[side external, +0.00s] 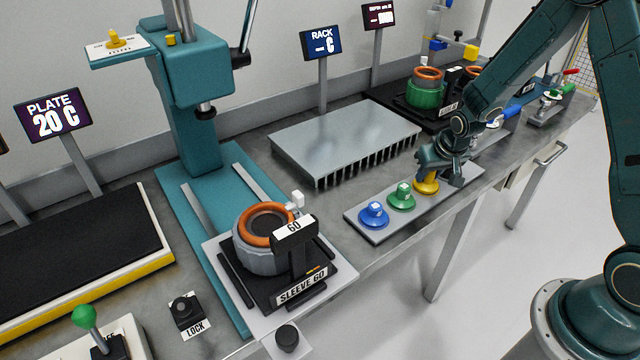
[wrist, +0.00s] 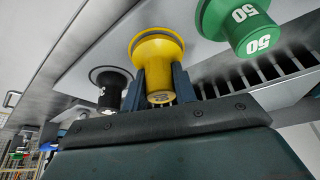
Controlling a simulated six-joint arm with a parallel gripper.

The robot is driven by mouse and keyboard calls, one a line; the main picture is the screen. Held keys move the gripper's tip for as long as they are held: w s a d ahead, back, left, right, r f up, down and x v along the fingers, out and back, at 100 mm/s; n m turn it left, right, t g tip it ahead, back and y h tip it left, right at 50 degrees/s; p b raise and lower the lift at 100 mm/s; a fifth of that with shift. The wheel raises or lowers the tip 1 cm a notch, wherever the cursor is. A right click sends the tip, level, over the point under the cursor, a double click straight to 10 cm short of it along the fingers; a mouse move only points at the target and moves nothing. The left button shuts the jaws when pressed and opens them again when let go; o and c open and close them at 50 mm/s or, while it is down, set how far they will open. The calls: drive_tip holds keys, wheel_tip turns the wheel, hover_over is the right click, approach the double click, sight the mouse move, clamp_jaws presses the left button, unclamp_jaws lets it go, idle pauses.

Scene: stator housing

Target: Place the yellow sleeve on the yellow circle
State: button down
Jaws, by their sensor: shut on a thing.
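The yellow sleeve (side external: 426,185) is at the long grey strip (side external: 385,228), right of the green sleeve (side external: 402,195). My gripper (side external: 432,169) comes down over it from the right. In the wrist view my gripper (wrist: 160,88) is shut on the narrow end of the yellow sleeve (wrist: 159,62), with one dark finger on each side. Its wide flange faces the strip; I cannot tell whether it touches it. I see no yellow circle; any mark under the sleeve is hidden.
The blue sleeve (side external: 373,213) stands left of the green one. A black piece (wrist: 110,88) stands beside the yellow sleeve. A finned grey rack (side external: 345,140) lies behind the strip. The SLEEVE 60 fixture (side external: 297,286) with an orange-ringed housing (side external: 262,245) stands front left.

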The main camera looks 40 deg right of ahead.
drive_tip(key=shift+f, duration=0.1)
drive_tip(key=c, duration=1.1)
unclamp_jaws()
drive_tip(key=shift+v, duration=6.15)
